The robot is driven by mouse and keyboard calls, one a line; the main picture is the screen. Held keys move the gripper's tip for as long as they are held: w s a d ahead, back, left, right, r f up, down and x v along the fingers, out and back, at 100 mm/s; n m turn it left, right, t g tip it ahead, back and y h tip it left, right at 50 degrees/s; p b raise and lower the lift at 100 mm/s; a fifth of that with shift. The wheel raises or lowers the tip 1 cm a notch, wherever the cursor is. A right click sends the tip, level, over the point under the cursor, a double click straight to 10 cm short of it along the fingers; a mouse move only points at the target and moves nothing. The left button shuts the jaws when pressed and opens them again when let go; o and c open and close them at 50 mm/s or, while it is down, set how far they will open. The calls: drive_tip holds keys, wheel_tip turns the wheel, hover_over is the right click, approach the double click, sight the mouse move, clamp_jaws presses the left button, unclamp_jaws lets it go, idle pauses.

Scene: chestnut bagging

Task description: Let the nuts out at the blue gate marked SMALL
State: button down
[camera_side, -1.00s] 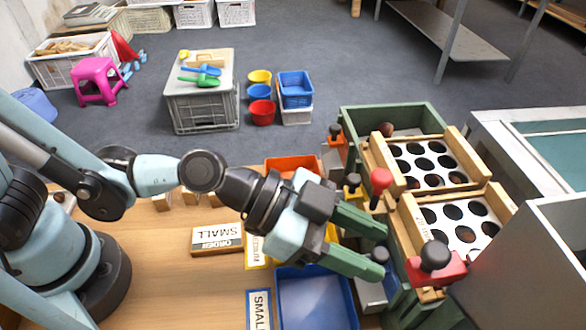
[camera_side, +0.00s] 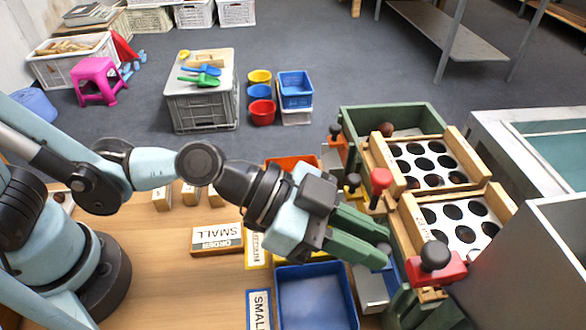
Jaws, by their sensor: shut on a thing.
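My gripper (camera_side: 383,248) has its green fingers closed on the black knob of the blue gate, at the near end of the green sorter. A little of the blue gate (camera_side: 389,268) shows just below the fingertips; the fingers hide the rest. A grey metal chute (camera_side: 371,291) sits below it. The blue bin (camera_side: 316,306) stands left of the chute, with a SMALL label (camera_side: 259,311) beside it; its visible floor looks empty. The order card (camera_side: 217,239) on the table reads SMALL. No nuts show at the gate.
Other knobbed gates, yellow (camera_side: 352,181) and orange (camera_side: 335,136), line the sorter behind. A red knob (camera_side: 381,180) and a red block with a black knob (camera_side: 436,262) stand by the perforated plates (camera_side: 459,224). A grey panel (camera_side: 530,270) is at right.

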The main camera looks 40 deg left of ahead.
drive_tip(key=shift+r, duration=1.35)
drive_tip(key=c, duration=1)
unclamp_jaws()
drive_tip(key=shift+v, duration=6)
drive_tip(key=shift+s+f, duration=0.1)
drive_tip(key=shift+a, duration=0.1)
